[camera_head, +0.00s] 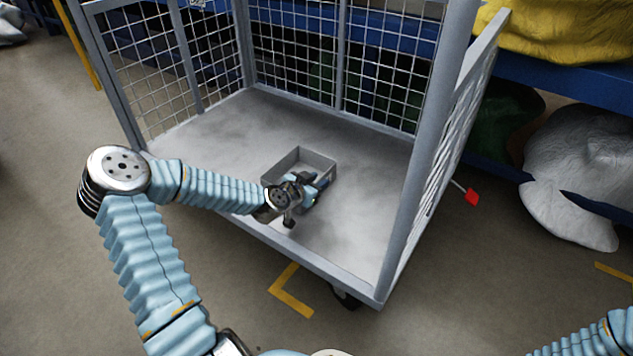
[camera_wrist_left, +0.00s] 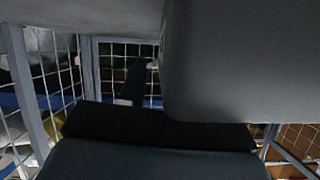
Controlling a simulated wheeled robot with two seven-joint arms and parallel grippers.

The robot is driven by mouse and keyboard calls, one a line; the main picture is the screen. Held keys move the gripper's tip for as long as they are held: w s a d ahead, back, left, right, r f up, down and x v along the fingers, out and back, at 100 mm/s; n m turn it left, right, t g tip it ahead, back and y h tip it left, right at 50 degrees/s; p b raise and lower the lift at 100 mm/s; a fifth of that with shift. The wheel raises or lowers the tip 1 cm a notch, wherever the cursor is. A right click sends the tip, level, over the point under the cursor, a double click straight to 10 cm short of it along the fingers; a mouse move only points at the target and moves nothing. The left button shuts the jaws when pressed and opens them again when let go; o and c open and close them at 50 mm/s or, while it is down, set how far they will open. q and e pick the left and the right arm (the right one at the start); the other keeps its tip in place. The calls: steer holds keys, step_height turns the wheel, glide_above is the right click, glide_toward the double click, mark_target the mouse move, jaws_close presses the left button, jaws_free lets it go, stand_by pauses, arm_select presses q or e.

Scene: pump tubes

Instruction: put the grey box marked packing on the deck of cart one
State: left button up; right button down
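The grey box (camera_head: 306,158) is an open-topped tray in the mesh-sided cart, at or just above the pale deck (camera_head: 225,130). No marking on it can be read. My left gripper (camera_head: 318,186) is at the near side of the box, where the wrist and hand hide the near wall. Its fingers are too small and covered to tell whether they grip the wall. In the left wrist view, dark gripper parts fill the bottom and a large grey surface covers the upper right. My right gripper is out of view.
The cart has mesh walls, a near right post (camera_head: 425,150) and an open near side, through which my left arm reaches. Bare deck surrounds the box. A blue rack with a yellow sack (camera_head: 560,35) and a white sack (camera_head: 580,165) stands at the right.

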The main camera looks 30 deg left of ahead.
arm_select(q)
steer(key=shift+r, duration=0.1)
steer(key=shift+s+r, duration=0.2)
steer(key=shift+r, duration=0.05)
steer(key=p+v, duration=0.3)
steer(key=v, duration=0.8)
steer(key=shift+s, duration=0.3)
